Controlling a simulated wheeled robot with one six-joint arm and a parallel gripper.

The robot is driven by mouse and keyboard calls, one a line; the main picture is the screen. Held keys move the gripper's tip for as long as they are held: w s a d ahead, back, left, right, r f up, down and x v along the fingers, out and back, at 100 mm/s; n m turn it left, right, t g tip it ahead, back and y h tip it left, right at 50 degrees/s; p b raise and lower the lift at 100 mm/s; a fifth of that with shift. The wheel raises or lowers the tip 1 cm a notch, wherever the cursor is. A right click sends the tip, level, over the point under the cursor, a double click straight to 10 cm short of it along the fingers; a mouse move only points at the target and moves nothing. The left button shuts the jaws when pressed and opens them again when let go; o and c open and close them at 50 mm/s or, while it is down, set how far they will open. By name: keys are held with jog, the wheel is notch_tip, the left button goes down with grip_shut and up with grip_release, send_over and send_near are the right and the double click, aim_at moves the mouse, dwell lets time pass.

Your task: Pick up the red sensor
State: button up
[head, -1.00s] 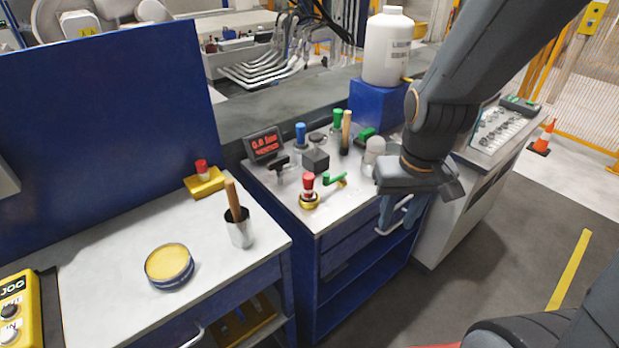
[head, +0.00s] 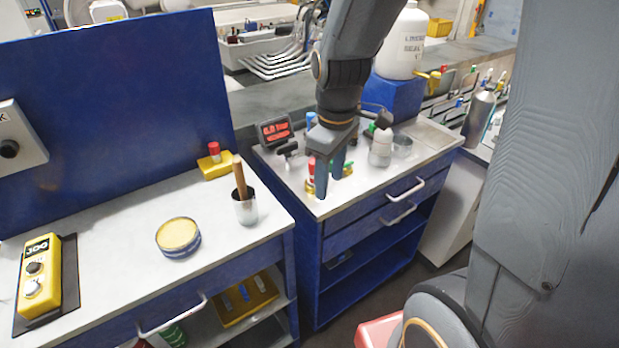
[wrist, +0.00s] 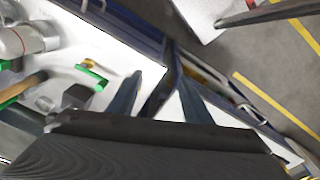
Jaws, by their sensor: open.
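A red-topped sensor (head: 311,166) with a brass-coloured lower part stands near the front left corner of the cart top, partly hidden behind my gripper. Another red-topped piece (head: 214,151) sits in a yellow block on the left bench; I cannot tell for sure which one is meant. My gripper (head: 329,187) points down, open and empty, over the front of the cart, in front of and slightly right of the cart's red sensor. In the wrist view my fingers (wrist: 158,88) straddle the cart's edge, and no red sensor shows.
The cart top (head: 372,186) also holds a red display (head: 276,132), a pale bottle (head: 380,150) and a green-handled part (wrist: 92,73). The left bench (head: 110,262) carries a yellow tin (head: 178,236), a metal cup (head: 245,208) and a yellow jog box (head: 42,277). A blue panel stands behind it.

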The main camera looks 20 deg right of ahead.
jog(key=w+n, duration=0.3)
jog(key=n, duration=0.1)
jog(key=w+r+n, duration=0.1)
jog(key=w+n, duration=0.2)
jog(key=n, duration=0.2)
jog(key=w+n, duration=0.4)
jog(key=n, duration=0.1)
jog(key=shift+w+r+g, duration=0.1)
jog(key=shift+r+g, duration=0.15)
jog(key=shift+g, duration=0.15)
jog(key=shift+w+n, duration=0.5)
jog(key=shift+n, duration=0.5)
jog(key=shift+f, duration=0.5)
jog(key=shift+s+a+f+p, duration=0.1)
jog(key=shift+f+p, duration=0.6)
jog(key=shift+f, duration=1)
jog(key=shift+s+f+p, duration=0.1)
jog(key=shift+f+p, duration=0.55)
jog(key=shift+f, duration=1)
grip_shut()
